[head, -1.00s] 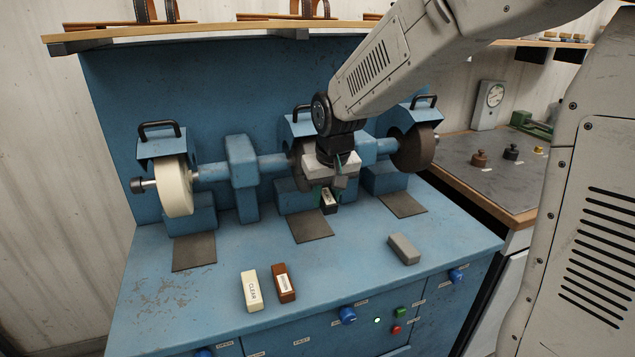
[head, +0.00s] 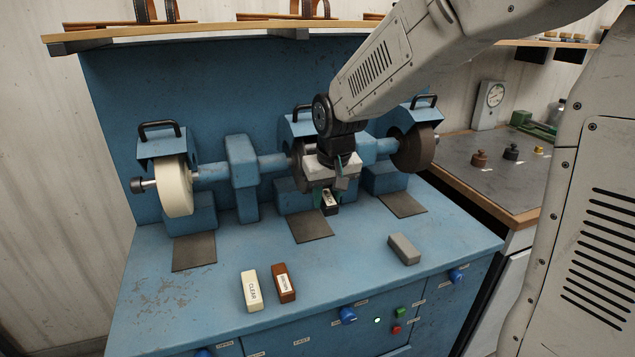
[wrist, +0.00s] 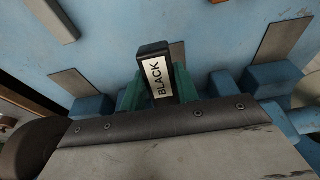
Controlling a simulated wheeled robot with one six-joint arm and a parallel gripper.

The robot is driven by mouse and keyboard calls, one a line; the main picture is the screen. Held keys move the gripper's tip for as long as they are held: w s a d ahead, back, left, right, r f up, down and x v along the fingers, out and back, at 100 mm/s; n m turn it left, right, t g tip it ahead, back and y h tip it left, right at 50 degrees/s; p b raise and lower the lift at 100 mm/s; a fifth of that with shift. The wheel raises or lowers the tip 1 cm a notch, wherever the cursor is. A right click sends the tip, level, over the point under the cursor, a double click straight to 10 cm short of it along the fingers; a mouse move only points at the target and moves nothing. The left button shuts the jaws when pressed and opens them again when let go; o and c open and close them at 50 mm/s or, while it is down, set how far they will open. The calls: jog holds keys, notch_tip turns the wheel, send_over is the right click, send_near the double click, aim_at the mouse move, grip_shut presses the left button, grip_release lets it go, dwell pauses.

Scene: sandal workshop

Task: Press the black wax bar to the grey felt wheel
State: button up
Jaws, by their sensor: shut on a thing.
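The black wax bar (head: 331,209) is held in my gripper (head: 329,203) in front of the middle wheel. In the wrist view the bar (wrist: 157,76) shows its white BLACK label, with the green fingers of my gripper (wrist: 157,94) shut on both sides of it. The grey felt wheel (head: 298,165) is the middle wheel of the blue machine, mostly hidden behind my gripper. The bar hangs low, near the wheel's front side. I cannot tell whether it touches the wheel.
A cream wheel (head: 174,187) is at left and a dark brown wheel (head: 413,150) at right. A CLEAR bar (head: 251,291), a brown bar (head: 284,283) and a grey bar (head: 404,249) lie on the blue bench top (head: 340,265). A shelf (head: 220,28) runs above.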

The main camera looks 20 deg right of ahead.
jog(key=s+f, duration=0.1)
jog(key=s, duration=0.5)
jog(key=shift+s+f, duration=0.3)
dwell(0.4)
